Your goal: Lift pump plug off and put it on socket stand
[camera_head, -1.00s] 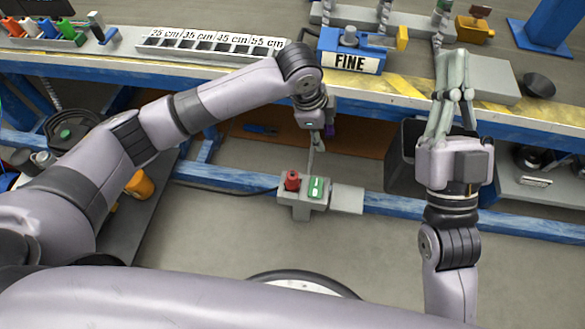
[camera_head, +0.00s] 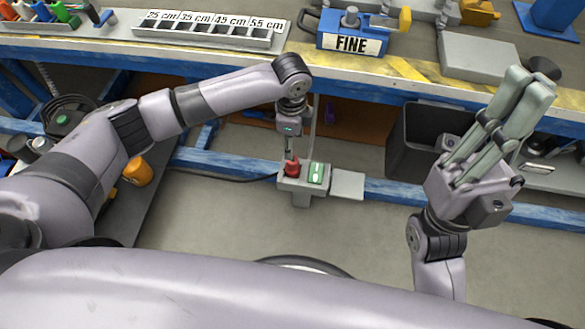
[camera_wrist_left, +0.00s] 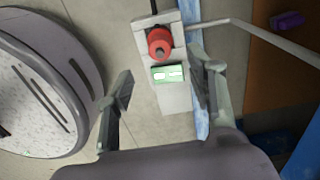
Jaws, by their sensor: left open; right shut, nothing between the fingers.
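The red pump plug (camera_head: 292,167) sits upright on the grey box under the bench, beside a green-and-white switch (camera_head: 316,173). In the left wrist view the plug (camera_wrist_left: 159,42) shows from above, with a dark cable at its top. A light grey block (camera_head: 348,184) adjoins the box on the right; I cannot tell which part is the socket stand. My left gripper (camera_head: 289,147) is just above the plug. In the left wrist view its fingers (camera_wrist_left: 160,72) are apart and empty, with the plug beyond them. My right gripper (camera_head: 528,85) is shut, empty and raised at the right.
A blue rail (camera_head: 400,192) runs behind the box. The bench above carries a blue FINE block (camera_head: 350,35) and a length tray (camera_head: 205,38). A dark bin (camera_head: 408,140) stands beside my right gripper.

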